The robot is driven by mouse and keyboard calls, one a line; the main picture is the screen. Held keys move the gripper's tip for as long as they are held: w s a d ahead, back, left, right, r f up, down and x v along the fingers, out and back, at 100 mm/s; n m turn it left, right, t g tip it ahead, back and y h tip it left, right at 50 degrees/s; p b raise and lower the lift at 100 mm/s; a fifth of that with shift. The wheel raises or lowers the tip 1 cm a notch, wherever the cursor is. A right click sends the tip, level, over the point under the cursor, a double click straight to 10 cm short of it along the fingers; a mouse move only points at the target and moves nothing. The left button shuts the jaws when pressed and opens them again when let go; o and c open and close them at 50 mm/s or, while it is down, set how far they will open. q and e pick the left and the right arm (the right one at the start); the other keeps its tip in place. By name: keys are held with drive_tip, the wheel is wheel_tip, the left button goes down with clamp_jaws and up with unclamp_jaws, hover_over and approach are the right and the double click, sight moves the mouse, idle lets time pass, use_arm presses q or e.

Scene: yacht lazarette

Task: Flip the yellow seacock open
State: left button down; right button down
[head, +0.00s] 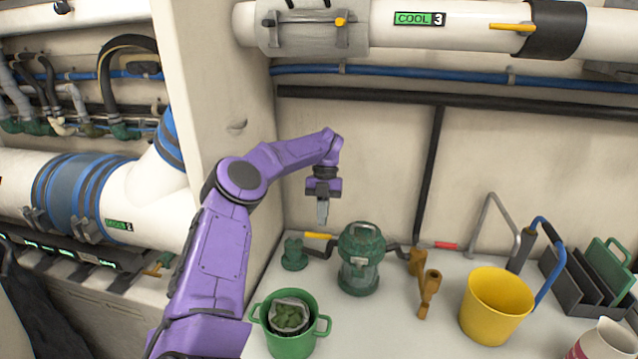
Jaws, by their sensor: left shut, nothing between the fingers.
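A short yellow lever (319,236) sticks out from the green seacock body (294,253) on the white counter against the back wall. It lies roughly level and points right, toward the green strainer. My left gripper (322,218) is shut and empty, pointing down just above the yellow lever in the picture. I cannot tell if its tips touch the lever. My right gripper is not in view.
A green glass strainer (361,260) stands right of the lever, with a red handle (446,245) beyond. Pipes run overhead.

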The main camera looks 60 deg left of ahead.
use_arm(q)
drive_tip(key=v, duration=0.3)
drive_tip(key=shift+a+r, duration=0.2)
drive_tip(key=shift+r, duration=0.1)
drive_tip(key=shift+s, duration=0.1)
